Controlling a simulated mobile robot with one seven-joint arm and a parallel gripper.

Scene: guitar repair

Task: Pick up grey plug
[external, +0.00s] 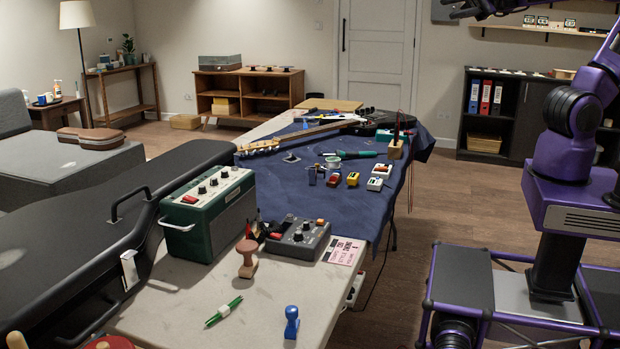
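I cannot make out a grey plug for certain in the external view. A small grey and dark piece (291,158) lies on the blue cloth (265,205), but it is too small to name. My gripper (462,11) shows as dark parts at the top edge, partly cut off. It is high above the floor, right of the table and well apart from everything on it. Whether its fingers are open or shut does not show.
A green amplifier (209,212), a grey pedal unit (299,241), a wooden-handled stamp (247,257), a green pen (223,311) and a blue stamp (291,322) stand or lie on the table's near part. Small colored pedals (353,179) and a soldering iron (356,154) are on the cloth.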

